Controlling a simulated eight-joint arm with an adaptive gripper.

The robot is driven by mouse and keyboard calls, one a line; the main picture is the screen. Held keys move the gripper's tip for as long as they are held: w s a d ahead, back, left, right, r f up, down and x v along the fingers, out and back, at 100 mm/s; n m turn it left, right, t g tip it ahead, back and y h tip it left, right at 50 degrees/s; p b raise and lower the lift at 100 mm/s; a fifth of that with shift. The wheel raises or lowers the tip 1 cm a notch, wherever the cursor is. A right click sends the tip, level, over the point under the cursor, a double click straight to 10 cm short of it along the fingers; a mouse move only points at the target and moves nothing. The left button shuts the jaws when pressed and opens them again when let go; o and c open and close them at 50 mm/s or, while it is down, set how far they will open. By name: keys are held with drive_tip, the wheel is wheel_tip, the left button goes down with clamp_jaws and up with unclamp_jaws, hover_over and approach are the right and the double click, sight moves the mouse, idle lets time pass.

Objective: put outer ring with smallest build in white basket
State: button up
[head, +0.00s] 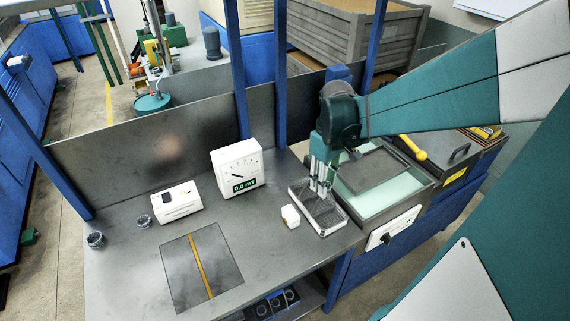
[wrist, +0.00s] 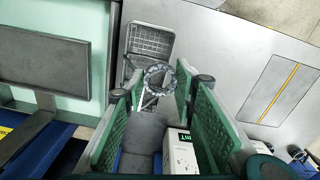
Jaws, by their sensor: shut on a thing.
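A dark, notched ring (wrist: 158,78) is held between the fingertips of my gripper (wrist: 163,86) in the wrist view. The light grey wire basket (wrist: 151,41) lies just beyond the ring in that view. In the head view my gripper (head: 321,183) points down over the basket (head: 341,222), and the held ring cannot be made out there. Two other dark rings stand on the table's left side: one (head: 95,240) near the left edge and a smaller-looking one (head: 144,220) beside the white device.
A white device (head: 178,202), a gauge reading 0.0 mT (head: 238,168), a striped mat (head: 203,265) and a small white block (head: 290,215) stand on the grey table (head: 120,285). A machine tank (head: 370,177) adjoins the basket's right. Blue posts (head: 237,70) rise behind.

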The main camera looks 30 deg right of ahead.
drive_tip(key=s+d+m, duration=0.2)
drive_tip(key=d+m, duration=0.1)
drive_tip(key=shift+r+m, duration=0.1)
drive_tip(key=shift+m, duration=0.2)
drive_tip(key=b, duration=0.2)
hover_over(328, 222)
wheel_tip(328, 222, down, 14)
drive_tip(key=shift+d+f, duration=0.15)
idle(0.6)
drive_tip(key=shift+f, duration=0.1)
drive_tip(key=shift+f+b, duration=0.3)
drive_tip(key=shift+f, duration=1.5)
drive_tip(key=shift+f, duration=0.15)
drive_tip(key=o, duration=0.6)
drive_tip(key=shift+o, duration=0.5)
